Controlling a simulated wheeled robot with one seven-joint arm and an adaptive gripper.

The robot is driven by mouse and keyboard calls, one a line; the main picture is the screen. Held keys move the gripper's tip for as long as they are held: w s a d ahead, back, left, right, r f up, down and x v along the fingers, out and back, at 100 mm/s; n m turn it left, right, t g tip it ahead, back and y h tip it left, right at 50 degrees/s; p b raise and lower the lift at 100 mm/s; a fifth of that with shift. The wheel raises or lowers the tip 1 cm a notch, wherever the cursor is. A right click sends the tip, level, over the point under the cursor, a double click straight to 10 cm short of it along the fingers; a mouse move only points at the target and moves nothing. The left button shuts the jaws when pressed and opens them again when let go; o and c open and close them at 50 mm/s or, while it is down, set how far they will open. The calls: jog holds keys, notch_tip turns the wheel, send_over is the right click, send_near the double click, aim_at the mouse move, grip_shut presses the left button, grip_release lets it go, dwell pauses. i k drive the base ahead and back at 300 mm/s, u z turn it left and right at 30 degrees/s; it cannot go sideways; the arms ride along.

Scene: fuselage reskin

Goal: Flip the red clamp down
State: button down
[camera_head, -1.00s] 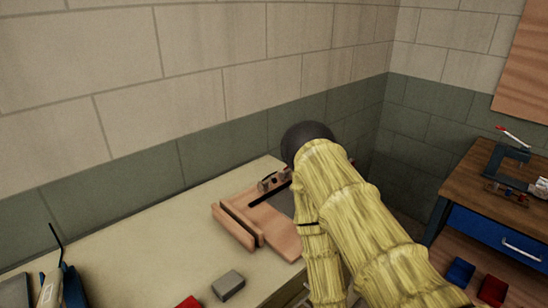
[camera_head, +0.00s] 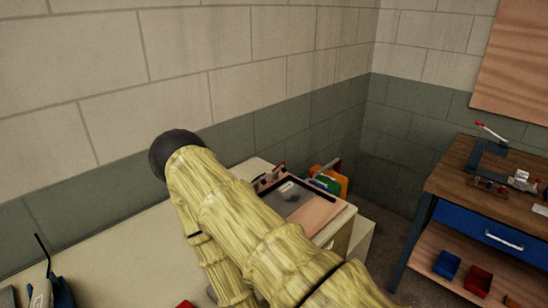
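A wooden fixture board (camera_head: 322,217) with a dark-edged grey panel (camera_head: 297,199) lies on the bench, partly hidden by my arm. Small metal clamps (camera_head: 267,180) stand along its back-left edge. A small reddish part shows there, too small to tell whether it is the red clamp's handle. On the far workbench, a dark tool with a raised red-and-white lever (camera_head: 491,131) also shows. My yellow-sleeved arm crosses the middle of the view and covers the fixture's left part. My gripper is not in view.
The pale bench top (camera_head: 110,240) is largely clear at left. Coloured items (camera_head: 328,180) stand behind the fixture. The wooden workbench (camera_head: 452,178) at right has a blue drawer (camera_head: 480,228), with blue (camera_head: 447,264) and red bins (camera_head: 478,280) below. A block wall bounds the back.

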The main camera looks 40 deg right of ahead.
aim_at(281, 167)
jog(key=k, duration=0.95)
jog(key=z, duration=1.15)
jog(key=i, duration=0.5)
jog(key=u, duration=0.05)
